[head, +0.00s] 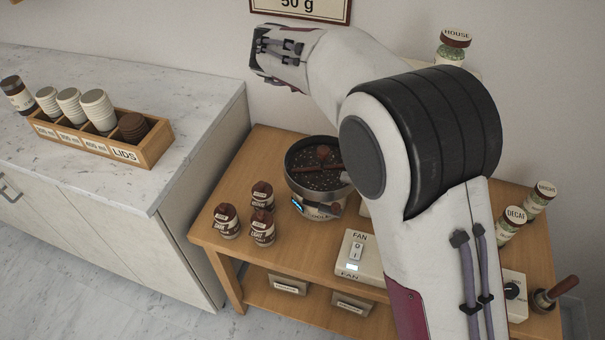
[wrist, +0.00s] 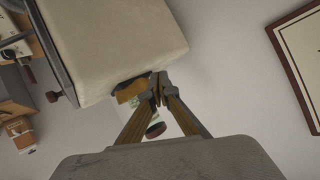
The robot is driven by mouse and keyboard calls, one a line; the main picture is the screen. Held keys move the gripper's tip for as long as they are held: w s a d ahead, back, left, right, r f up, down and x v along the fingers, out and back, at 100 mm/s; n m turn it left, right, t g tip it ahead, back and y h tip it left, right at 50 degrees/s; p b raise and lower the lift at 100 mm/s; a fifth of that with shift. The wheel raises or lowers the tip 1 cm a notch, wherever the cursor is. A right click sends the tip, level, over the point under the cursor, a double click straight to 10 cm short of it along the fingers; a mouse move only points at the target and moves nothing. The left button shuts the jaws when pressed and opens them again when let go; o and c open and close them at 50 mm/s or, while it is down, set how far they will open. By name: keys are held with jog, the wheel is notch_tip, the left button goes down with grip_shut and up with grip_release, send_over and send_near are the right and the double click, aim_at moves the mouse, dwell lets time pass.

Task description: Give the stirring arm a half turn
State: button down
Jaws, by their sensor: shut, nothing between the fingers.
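The stirring arm (head: 317,168) is a dark brown bar lying across a round metal pan (head: 290,178) on the wooden cart. A brown knob (head: 323,153) stands up in the pan near the bar. The pan's right side is hidden behind my arm. My gripper shows in the wrist view (wrist: 159,88), its fingertips together with nothing held. In the head view, the end of my arm is raised near the wall, above and behind the pan, apart from the stirring arm; its fingers cannot be made out there.
A fan switch box (head: 355,258) is in front. Decaf and Bright jars (head: 509,226) are at right. In the wrist view, a cream housing (wrist: 115,45) is close beside my fingers, with a framed sign (wrist: 303,60) at right.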

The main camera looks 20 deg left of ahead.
jog(key=n+t, duration=0.2)
jog(key=n+t+y, duration=0.2)
jog(key=n+y, duration=0.6)
jog(key=n, duration=0.1)
send_over(323, 160)
jog(key=w+d, duration=0.2)
notch_tip(323, 160, down, 5)
jog(key=s+a+f+n+g+y, duration=0.2)
jog(key=s+f+n+g, duration=0.3)
jog(key=s+f, duration=0.8)
jog(key=shift+s+a+f+n+g+y, duration=0.15)
jog(key=shift+a+f+n+g+y, duration=0.25)
jog(key=shift+f+y, duration=0.45)
jog(key=shift+x, duration=4.9)
jog(key=shift+a+r, duration=0.1)
